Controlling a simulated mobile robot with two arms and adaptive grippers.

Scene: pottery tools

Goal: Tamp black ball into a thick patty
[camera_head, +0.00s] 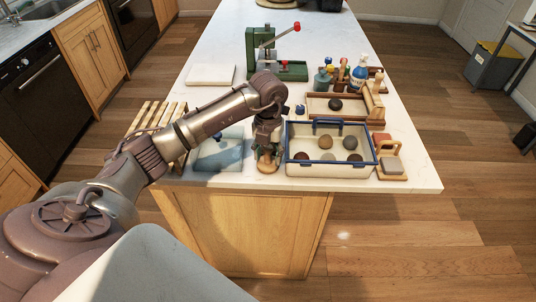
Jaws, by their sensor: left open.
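A black ball (335,104) lies on the wooden tray (318,115) behind the blue-rimmed tub. Another very dark ball (355,158) lies in the tub (330,171) among several brown and grey balls. My left gripper (267,152) points down left of the tub, at the counter's near edge. It is open around or just above a small wooden tool with a round base (267,167), which may be a tamper. The fingers partly hide this tool, and I cannot tell whether they touch it. My right gripper is not in view.
A blue-grey cloth or mat (218,150) and a wooden rack (158,117) lie to the left. A green press with a red-knobbed lever (265,62) stands behind, bottles (359,72) at back right. The far counter is mostly clear.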

